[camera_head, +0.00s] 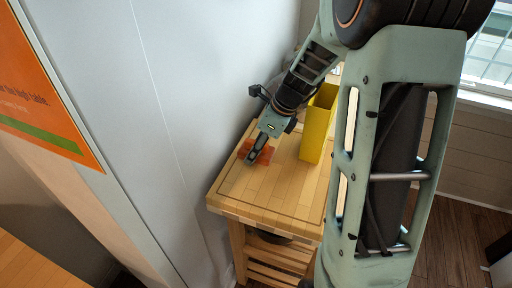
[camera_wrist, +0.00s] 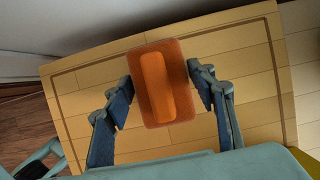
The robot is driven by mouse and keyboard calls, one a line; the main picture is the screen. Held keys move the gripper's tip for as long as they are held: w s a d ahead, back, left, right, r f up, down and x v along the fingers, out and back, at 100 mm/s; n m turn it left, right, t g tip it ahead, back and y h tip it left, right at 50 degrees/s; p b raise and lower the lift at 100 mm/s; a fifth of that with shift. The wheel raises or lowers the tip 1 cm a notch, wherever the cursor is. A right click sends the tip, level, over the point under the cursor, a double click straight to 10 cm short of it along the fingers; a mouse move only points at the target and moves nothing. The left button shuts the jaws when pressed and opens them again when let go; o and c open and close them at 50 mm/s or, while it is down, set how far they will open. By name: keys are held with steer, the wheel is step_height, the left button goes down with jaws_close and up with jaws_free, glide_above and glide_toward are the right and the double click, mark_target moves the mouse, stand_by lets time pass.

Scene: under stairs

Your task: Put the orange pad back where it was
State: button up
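The orange pad (camera_wrist: 162,85) is a rounded rectangle with a raised bar along its middle. It is over the wooden cart top (camera_wrist: 235,50) in the wrist view; I cannot tell whether it rests on the wood. In the head view the pad (camera_head: 264,154) is near the top's left edge, partly hidden by my gripper (camera_head: 254,156). In the wrist view my gripper (camera_wrist: 158,78) has its fingers apart, one on each side of the pad. The fingertips are close to its edges, with no clear grip on it.
A tall yellow open holder (camera_head: 317,130) stands on the cart to the right of the pad. A pale wall (camera_head: 190,90) runs close along the cart's left side. The front of the cart top is clear. A window (camera_head: 490,50) is at the right.

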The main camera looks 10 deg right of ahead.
steer(key=shift+o, duration=1.1)
steer(key=shift+r, duration=0.3)
steer(key=v, duration=1.1)
steer(key=shift+r+p, duration=0.4)
steer(key=shift+p, duration=0.05)
steer(key=shift+d, duration=0.15)
